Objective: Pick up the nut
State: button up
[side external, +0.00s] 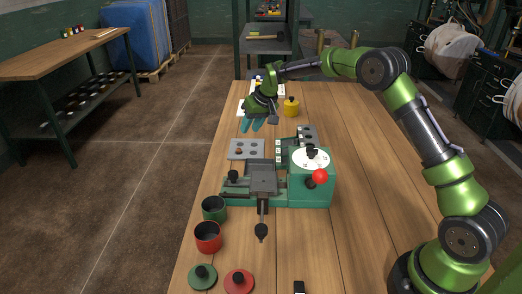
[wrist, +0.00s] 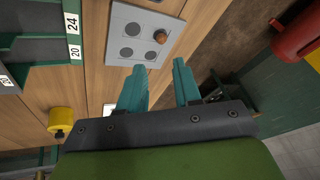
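A small brown piece, which looks like the nut (wrist: 160,36), sits at one corner of a grey plate with round holes (wrist: 125,42) in the wrist view. In the side view the plate (side external: 234,154) lies on the wooden table, left of the green machine; the nut is too small there to make out clearly. My gripper (side external: 251,125) is above the table, behind the plate, with its teal fingers pointing down. In the wrist view my gripper (wrist: 159,75) has its fingers apart with nothing between them. The nut lies beyond the fingertips, apart from them.
A green machine (side external: 311,189) with a red knob stands just right of and in front of the plate. A yellow pot (side external: 291,107) is close to the right of my gripper. Green (side external: 214,209) and red (side external: 207,238) cups stand in front. The table's right side is clear.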

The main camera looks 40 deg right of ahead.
aim_at(238, 153)
jog(key=x, duration=1)
jog(key=shift+a+f, duration=0.1)
jog(key=shift+a, duration=0.1)
jog(key=shift+s+f, duration=0.1)
jog(key=shift+f, duration=0.05)
grip_shut()
jog(key=shift+a, duration=0.1)
